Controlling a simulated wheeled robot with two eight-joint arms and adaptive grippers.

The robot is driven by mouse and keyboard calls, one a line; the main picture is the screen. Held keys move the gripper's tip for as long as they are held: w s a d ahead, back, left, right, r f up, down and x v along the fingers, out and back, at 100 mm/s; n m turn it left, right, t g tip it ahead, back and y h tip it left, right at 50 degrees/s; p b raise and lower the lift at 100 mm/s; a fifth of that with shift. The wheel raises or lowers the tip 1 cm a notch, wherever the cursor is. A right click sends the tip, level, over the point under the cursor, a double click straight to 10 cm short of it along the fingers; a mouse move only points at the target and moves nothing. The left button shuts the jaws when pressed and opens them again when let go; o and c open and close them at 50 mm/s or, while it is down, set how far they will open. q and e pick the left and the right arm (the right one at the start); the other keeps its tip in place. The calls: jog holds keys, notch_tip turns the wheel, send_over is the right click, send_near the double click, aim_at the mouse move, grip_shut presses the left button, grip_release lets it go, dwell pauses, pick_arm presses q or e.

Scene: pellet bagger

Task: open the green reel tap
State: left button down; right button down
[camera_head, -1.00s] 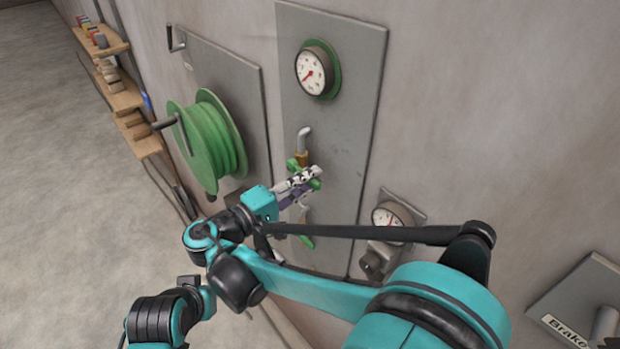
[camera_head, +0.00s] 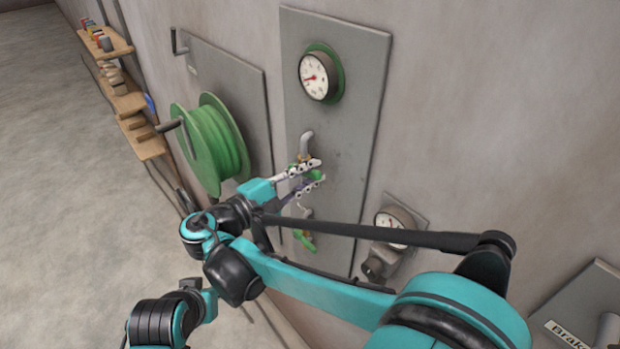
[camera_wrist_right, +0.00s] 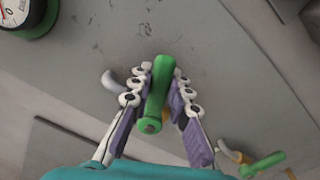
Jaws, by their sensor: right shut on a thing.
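The green reel tap sits on the grey wall panel below a pipe spout (camera_head: 307,143). Its green handle (camera_head: 317,175) is partly hidden by my right gripper (camera_head: 318,170). In the right wrist view the green handle (camera_wrist_right: 157,95) lies lengthwise between the two finger pads of my right gripper (camera_wrist_right: 163,72), which is shut on it. A second tap with a green lever (camera_head: 305,240) is lower on the same panel; it also shows at the lower right of the wrist view (camera_wrist_right: 262,164). My left gripper is not in view.
A green-rimmed gauge (camera_head: 317,75) is above the tap. The green hose reel (camera_head: 213,143) with its crank is to the left. Another gauge with a fitting (camera_head: 392,225) is to the right, behind my arm. Wall shelves (camera_head: 125,100) stand far left.

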jog(key=shift+w+a+r+n, duration=0.15)
jog(key=shift+r+n, duration=0.35)
jog(key=shift+n, duration=0.5)
jog(key=shift+w, duration=0.1)
jog(key=c, duration=1.7)
grip_release()
jog(key=shift+c, duration=0.2)
jog(key=o, duration=0.3)
jog(key=shift+o, duration=0.2)
jog(key=shift+w+d, duration=0.1)
jog(key=shift+d, duration=0.1)
jog(key=shift+a+r, duration=0.1)
jog(key=shift+r, duration=0.05)
notch_tip(320, 180, up, 10)
jog(key=shift+f, duration=0.2)
